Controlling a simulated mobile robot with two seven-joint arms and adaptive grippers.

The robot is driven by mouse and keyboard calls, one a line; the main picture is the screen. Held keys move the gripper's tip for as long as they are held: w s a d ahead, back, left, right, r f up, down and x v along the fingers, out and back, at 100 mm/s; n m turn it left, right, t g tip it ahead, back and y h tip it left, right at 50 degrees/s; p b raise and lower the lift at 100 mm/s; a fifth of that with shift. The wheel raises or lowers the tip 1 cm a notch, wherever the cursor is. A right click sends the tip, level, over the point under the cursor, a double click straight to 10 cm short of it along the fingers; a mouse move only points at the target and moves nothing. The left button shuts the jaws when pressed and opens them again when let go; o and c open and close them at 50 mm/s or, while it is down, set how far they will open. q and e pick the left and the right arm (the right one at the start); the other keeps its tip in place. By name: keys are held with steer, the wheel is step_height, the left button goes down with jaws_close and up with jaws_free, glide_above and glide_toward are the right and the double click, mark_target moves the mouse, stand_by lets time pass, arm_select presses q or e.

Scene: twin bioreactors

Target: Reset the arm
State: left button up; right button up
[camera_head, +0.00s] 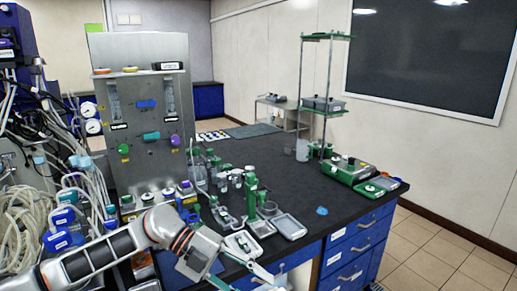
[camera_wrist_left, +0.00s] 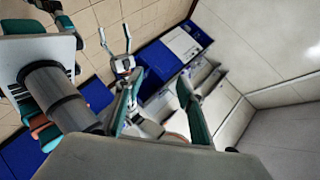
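My left arm enters the head view from the left and reaches low in front of the bench. My left gripper (camera_head: 237,279) hangs near the bench's front edge, beside the blue drawers. Its two fingers stand apart with nothing between them. In the left wrist view, the same gripper (camera_wrist_left: 158,108) shows spread teal fingers. A pale two-pronged part (camera_wrist_left: 120,60) shows beyond them; it may be my right gripper, but I cannot be sure. My right arm does not show in the head view.
The black bench top (camera_head: 265,152) carries a green stand (camera_head: 251,198), a white tray (camera_head: 289,227) and a green balance-like device (camera_head: 348,169). A steel bioreactor panel (camera_head: 147,120) and tangled tubing (camera_head: 25,215) stand at left. Blue drawers (camera_head: 355,245) face the open tiled floor at right.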

arm_select(q)
steer(key=s+d+r+n+t+h, duration=0.2)
steer(key=d+h, duration=0.4)
steer(key=w+a+f+n+t+y, duration=0.4)
steer(key=a+f+n+t+y, duration=0.4)
steer(key=a+f+n+t, duration=0.85)
steer(key=s+a+f+n+g+y, duration=0.2)
steer(key=s+a+f+n+y, duration=0.2)
steer(key=s+f, duration=0.5)
steer(key=s+a+f+n+g+y, duration=0.2)
steer(key=s+a+f+n+y, duration=0.2)
steer(key=s+f, duration=0.5)
steer(key=a+f+n, duration=0.1)
steer(key=a+n, duration=0.1)
steer(key=n, duration=0.1)
steer(key=shift+a, duration=0.35)
